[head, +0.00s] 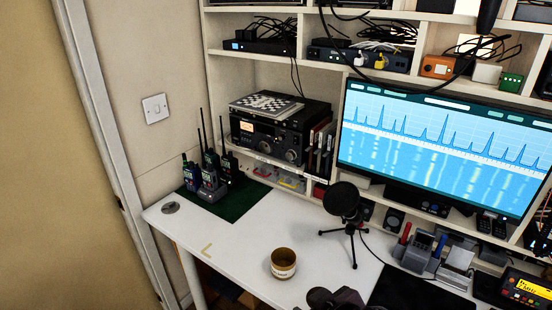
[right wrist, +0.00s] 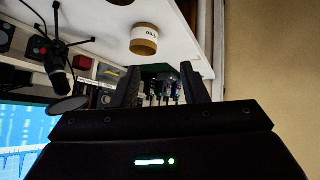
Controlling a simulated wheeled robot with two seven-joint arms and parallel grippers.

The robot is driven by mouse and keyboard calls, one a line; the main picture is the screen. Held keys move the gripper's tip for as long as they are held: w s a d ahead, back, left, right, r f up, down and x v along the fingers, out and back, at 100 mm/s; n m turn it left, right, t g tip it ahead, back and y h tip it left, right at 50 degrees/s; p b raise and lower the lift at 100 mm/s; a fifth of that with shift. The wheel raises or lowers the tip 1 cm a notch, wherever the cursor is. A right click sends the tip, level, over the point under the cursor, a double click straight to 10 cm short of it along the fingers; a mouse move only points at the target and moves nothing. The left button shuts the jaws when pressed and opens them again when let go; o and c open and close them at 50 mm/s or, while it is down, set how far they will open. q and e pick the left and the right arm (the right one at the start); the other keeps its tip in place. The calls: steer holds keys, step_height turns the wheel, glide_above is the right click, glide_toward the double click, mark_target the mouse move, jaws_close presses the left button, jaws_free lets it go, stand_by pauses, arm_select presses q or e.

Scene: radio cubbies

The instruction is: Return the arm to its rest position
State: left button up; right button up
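My right gripper (right wrist: 160,82) shows in the right wrist view with its two dark fingers apart. The gap between them holds nothing; handheld radios and the shelf show through it in the distance. In the head view a dark shape (head: 338,298) is cut off by the bottom edge; I cannot tell whether it is part of my right gripper. My left gripper is in neither view.
Handheld radios (head: 208,172) stand on a green mat. The desk's left-middle is clear.

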steer(key=s+d+f+m+g+h, duration=0.3)
steer(key=s+d+f+m+g, duration=0.2)
steer(key=s+d+f, duration=0.45)
steer(key=s+d+f+g, duration=0.1)
steer(key=s+d+f, duration=0.1)
steer(key=f, duration=1.3)
steer(key=s+d+f, duration=0.1)
steer(key=f, duration=1.4)
steer(key=s+d+f+g, duration=0.1)
steer(key=s+d+f, duration=0.2)
steer(key=s+f, duration=1.3)
steer(key=s, duration=0.3)
steer(key=shift+s+d+f, duration=0.15)
steer(key=shift+d+f, duration=0.05)
steer(key=shift+f, duration=0.2)
steer(key=shift+c, duration=0.3)
